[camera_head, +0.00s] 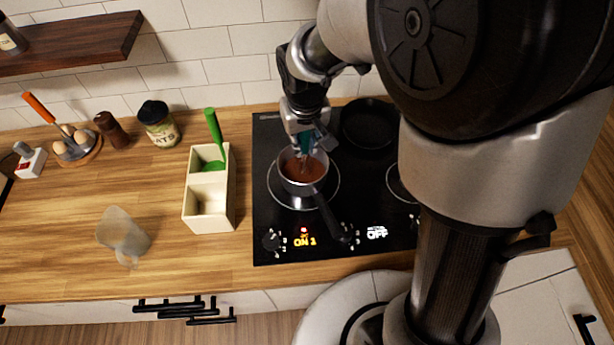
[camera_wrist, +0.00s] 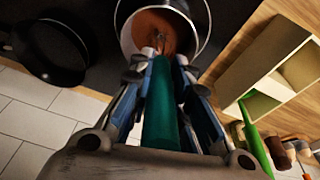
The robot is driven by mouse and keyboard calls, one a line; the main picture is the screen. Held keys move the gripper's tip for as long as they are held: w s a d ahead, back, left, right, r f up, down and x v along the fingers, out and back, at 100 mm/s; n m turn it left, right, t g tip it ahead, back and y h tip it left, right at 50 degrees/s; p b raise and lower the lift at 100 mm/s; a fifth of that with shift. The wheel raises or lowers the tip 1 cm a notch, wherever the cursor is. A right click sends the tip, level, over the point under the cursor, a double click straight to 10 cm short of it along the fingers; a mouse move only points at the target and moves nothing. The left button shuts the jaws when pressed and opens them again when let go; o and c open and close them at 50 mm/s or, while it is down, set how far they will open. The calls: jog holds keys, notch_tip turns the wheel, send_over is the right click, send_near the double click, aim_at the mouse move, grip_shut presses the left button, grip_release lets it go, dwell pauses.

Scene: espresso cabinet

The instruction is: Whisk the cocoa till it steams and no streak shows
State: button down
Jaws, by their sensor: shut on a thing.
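A small steel saucepan (camera_head: 318,187) with a dark handle stands on the front left burner of the black cooktop (camera_head: 266,150). Brown cocoa (camera_head: 303,167) fills part of it, and the cocoa also shows in the wrist view (camera_wrist: 150,27). I cannot make out clear steam or streaks. My gripper (camera_head: 304,135) is above the pan, shut on the teal handle of a whisk (camera_wrist: 158,105). The whisk's wire end (camera_wrist: 163,42) reaches down into the pan, at the cocoa. The cooktop display (camera_head: 304,239) reads ON 1 at left and OFF at right.
A dark frying pan (camera_head: 368,124) sits on the rear burner. A cream two-part holder (camera_head: 188,212) with a green utensil (camera_head: 213,128) stands left of the cooktop. A clear jug (camera_head: 122,232), oats jar (camera_head: 158,125) and pepper mill (camera_head: 111,129) stand further left. Counter between jug and holder is bare.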

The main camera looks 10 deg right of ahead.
jog(key=shift+r+p, duration=3.15)
jog(key=shift+r, duration=1.05)
notch_tip(320, 180, up, 5)
jog(key=p, duration=0.4)
jog(key=shift+r, duration=0.1)
